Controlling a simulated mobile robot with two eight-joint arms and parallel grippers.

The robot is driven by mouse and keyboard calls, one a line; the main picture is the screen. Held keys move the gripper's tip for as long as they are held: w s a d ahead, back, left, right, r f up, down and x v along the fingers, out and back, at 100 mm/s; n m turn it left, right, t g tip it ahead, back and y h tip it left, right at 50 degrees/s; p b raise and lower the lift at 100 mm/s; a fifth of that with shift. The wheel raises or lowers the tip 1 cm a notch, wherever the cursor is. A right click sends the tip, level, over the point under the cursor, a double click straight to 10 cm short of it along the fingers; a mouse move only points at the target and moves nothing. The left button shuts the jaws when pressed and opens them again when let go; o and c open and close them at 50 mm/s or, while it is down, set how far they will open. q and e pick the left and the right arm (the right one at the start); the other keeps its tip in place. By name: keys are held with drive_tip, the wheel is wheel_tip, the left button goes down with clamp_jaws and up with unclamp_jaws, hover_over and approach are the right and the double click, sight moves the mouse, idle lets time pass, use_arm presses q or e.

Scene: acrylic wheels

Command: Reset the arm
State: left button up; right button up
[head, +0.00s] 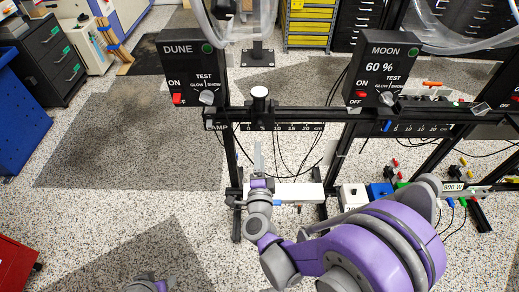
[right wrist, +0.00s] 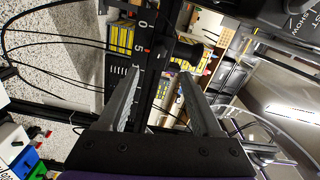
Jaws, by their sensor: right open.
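My right gripper (head: 258,158) reaches in from the lower right, in front of the black stand with the ruled rail (head: 290,127). In the right wrist view the two grey fingers of the right gripper (right wrist: 159,74) are spread apart with nothing between them. The ruled rail (right wrist: 143,75) runs behind the gap; I cannot tell how far off it is. Only a small grey and purple part of my left arm (head: 150,284) shows at the bottom edge in the head view. Its gripper fingers are not visible.
The DUNE box (head: 189,70) and MOON box (head: 378,70) stand on the frame. A white bar (head: 300,192) lies low near my right gripper. Black cables hang behind it. A blue box (head: 382,191) sits right of it. Speckled floor (head: 110,190) at left is clear.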

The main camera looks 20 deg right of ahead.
drive_tip(key=shift+r, duration=0.1)
idle(0.4)
drive_tip(key=s+a+n+g+y, duration=0.5)
drive_tip(key=s+n+y, duration=0.25)
drive_tip(key=n, duration=0.65)
drive_tip(key=s+d+f+n+g+h, duration=0.1)
drive_tip(key=s+d+f+n+g, duration=0.25)
drive_tip(key=s, duration=0.55)
drive_tip(key=s+d+f+n+g+h, duration=0.2)
drive_tip(key=s+d+g, duration=0.3)
drive_tip(key=s, duration=0.5)
use_arm(q)
wheel_tip(320, 180, up, 23)
drive_tip(key=w+t+p, duration=0.1)
drive_tip(key=p, duration=1.8)
drive_tip(key=shift+w+f+p, duration=0.2)
drive_tip(key=shift+w+p, duration=0.1)
drive_tip(key=shift+p, duration=0.1)
use_arm(e)
wheel_tip(320, 180, up, 22)
drive_tip(key=w+t, duration=0.1)
drive_tip(key=w, duration=0.1)
drive_tip(key=shift+w, duration=0.3)
